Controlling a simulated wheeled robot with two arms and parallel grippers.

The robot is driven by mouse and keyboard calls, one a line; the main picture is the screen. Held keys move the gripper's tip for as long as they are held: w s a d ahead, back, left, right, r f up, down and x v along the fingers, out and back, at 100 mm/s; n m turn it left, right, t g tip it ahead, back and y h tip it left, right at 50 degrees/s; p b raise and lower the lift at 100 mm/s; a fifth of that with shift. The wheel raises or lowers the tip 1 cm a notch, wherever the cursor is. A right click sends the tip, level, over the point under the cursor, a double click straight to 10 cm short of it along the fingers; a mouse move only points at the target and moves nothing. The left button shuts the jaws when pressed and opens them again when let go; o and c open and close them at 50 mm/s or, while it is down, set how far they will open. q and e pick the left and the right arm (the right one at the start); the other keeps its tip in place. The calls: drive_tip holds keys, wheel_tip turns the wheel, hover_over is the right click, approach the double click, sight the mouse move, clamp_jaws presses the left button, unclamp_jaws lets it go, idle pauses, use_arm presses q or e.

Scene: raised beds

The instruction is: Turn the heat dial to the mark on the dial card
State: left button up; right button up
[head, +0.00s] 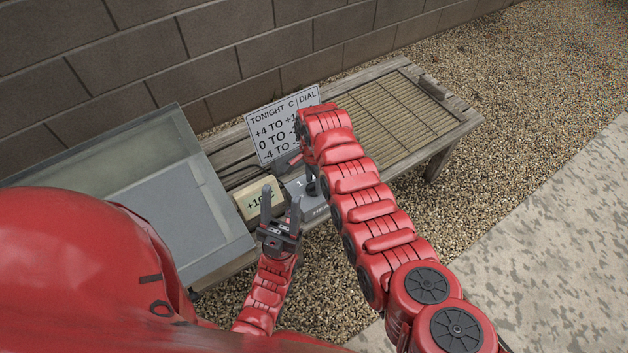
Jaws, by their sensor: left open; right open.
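The white dial card (270,137) stands on the bench, headed "TONIGHT C" and "DIAL". Its rows begin "+4 TO", "0 TO" and "-4 TO". My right arm covers the dial column's numbers. The grey heat control box (318,211) sits in front of the card, with a "1" and part of the word "HEAT" showing. The dial and its pointer are mostly hidden behind my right arm. My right gripper (311,184) points down at the box, mostly hidden, and I cannot tell whether it touches the dial. My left gripper (281,204) is open and empty, in front of the cream temperature display.
The cream display (246,203) reads "+1" then a partly hidden figure. A grey lidded box (190,212) takes up the bench's left. A slatted mat (388,112) lies clear on its right. A block wall (200,50) stands behind; gravel surrounds the bench.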

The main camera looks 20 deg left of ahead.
wheel_tip(320, 180, up, 12)
drive_tip(key=p, duration=0.1)
wheel_tip(320, 180, up, 5)
drive_tip(key=p, duration=0.5)
hover_over(314, 184)
drive_tip(key=shift+r, duration=0.2)
